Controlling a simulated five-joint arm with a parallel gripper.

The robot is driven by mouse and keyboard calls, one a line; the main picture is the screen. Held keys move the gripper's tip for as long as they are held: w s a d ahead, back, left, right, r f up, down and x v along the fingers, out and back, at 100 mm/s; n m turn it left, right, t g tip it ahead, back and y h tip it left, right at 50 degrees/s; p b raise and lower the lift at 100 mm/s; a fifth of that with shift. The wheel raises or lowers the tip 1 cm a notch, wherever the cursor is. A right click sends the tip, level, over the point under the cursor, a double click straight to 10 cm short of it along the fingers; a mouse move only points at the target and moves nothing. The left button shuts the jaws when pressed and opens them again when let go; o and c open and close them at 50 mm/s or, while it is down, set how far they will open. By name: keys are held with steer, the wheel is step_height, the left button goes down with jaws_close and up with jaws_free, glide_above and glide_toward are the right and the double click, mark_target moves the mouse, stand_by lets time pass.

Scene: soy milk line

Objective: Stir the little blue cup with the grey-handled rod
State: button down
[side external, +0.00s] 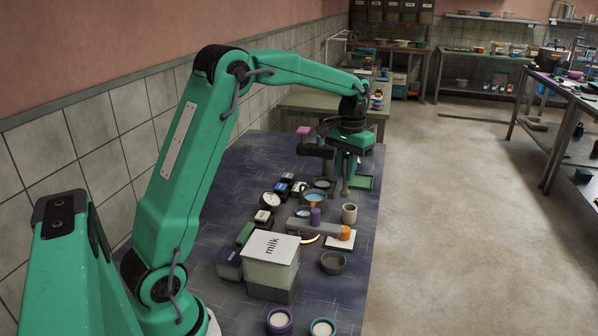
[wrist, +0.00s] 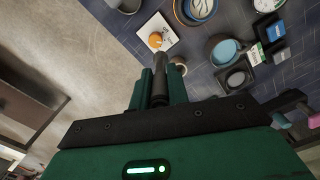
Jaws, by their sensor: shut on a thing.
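My gripper (side external: 347,160) is shut on a dark grey rod. In the wrist view its green fingers (wrist: 159,78) stand either side of the rod's grey handle (wrist: 158,92). In the side view the rod (side external: 345,187) points down past the fingers; whether its tip touches anything is unclear. A round blue-filled vessel (side external: 314,197) stands left of and nearer the camera than the rod; it also shows in the wrist view (wrist: 224,49). A smaller blue-rimmed cup (side external: 303,212) stands close by. I cannot tell which is the little blue cup. The rod is outside both.
A beige cup (side external: 349,213) and a white board (side external: 341,239) with an orange item stand right of the vessels. A milk box (side external: 271,253), a dark bowl (side external: 333,262) and a dial (side external: 271,199) crowd the table.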

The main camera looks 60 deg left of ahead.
steer(key=s+a+f, duration=0.1)
steer(key=s+a, duration=0.6)
steer(key=s, duration=0.1)
steer(key=shift+f, duration=0.15)
steer(key=shift+f, duration=4.7)
steer(key=shift+s+d, duration=0.35)
steer(key=shift+w+d, duration=0.1)
steer(key=shift+w, duration=0.3)
steer(key=shift+w+a, duration=0.3)
steer(key=shift+s+a, duration=0.1)
steer(key=shift+a, duration=0.3)
steer(key=shift+s+a, duration=0.1)
steer(key=shift+s, duration=0.3)
